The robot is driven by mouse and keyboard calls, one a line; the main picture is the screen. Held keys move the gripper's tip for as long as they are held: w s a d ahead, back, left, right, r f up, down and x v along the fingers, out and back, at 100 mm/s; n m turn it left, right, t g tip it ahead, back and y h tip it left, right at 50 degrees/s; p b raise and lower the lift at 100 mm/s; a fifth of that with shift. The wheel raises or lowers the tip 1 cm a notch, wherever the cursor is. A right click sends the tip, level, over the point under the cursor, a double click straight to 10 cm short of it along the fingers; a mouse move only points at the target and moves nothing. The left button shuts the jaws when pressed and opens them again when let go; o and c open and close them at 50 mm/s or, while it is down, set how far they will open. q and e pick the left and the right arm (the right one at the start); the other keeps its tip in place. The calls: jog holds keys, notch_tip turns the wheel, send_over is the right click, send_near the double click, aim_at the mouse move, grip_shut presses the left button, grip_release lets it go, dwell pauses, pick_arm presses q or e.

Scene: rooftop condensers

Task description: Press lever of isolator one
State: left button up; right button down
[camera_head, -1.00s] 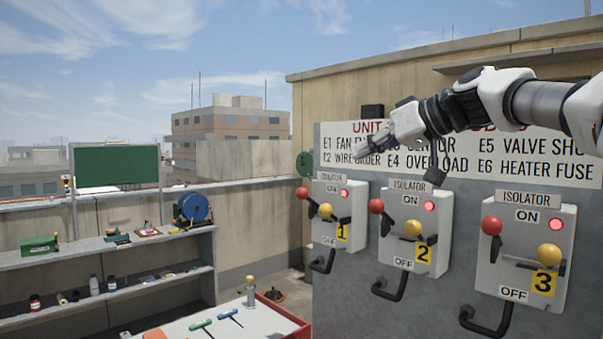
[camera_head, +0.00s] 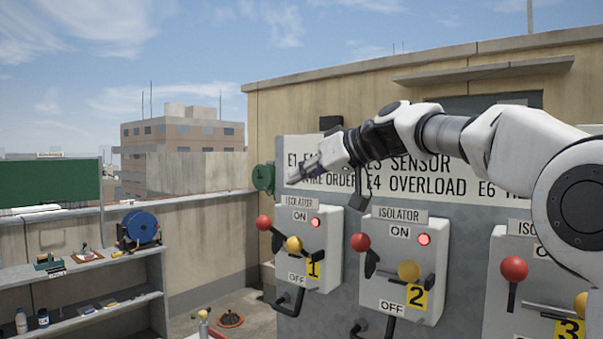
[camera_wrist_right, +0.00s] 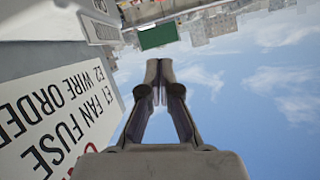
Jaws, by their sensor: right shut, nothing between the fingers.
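Isolator one (camera_head: 325,262) is the grey box at the left of the panel, marked with a yellow "1" tag. A red ball (camera_head: 263,223) on a dark stem sits at its upper left, and a yellow ball (camera_head: 293,244) shows at its middle on a dark bar. Its red lamp (camera_head: 315,222) is lit beside "ON". My right gripper (camera_head: 292,179) appears above the box in the head view, in front of the sign, pointing left and slightly down. It is shut and empty, also in the right wrist view (camera_wrist_right: 158,75). My left gripper is not in view.
Isolator two (camera_head: 430,250) and isolator three (camera_head: 500,300) stand to the right with similar balls. A white sign (camera_head: 420,185) is above. A dark handle (camera_head: 289,303) juts below isolator one. A shelf (camera_head: 90,270) with a blue reel (camera_head: 141,227) is at left.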

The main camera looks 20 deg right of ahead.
aim_at(274, 232)
jog(key=w+a+f, duration=0.1)
jog(key=w+a+f+p, duration=0.1)
jog(key=a+f, duration=0.1)
jog(key=w+a+f, duration=0.1)
jog(key=f, duration=0.1)
jog(key=shift+w+a+f+p, duration=0.15)
jog(key=shift+f+p, duration=0.1)
jog(key=shift+p, duration=0.05)
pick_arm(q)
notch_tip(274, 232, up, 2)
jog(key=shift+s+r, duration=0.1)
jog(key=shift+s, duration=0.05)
pick_arm(e)
jog(key=shift+s+f, duration=0.2)
jog(key=shift+s, duration=0.05)
jog(key=shift+w+f, duration=0.1)
jog(key=shift+w, duration=0.05)
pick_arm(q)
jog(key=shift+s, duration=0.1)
pick_arm(e)
jog(key=shift+w+f, duration=0.1)
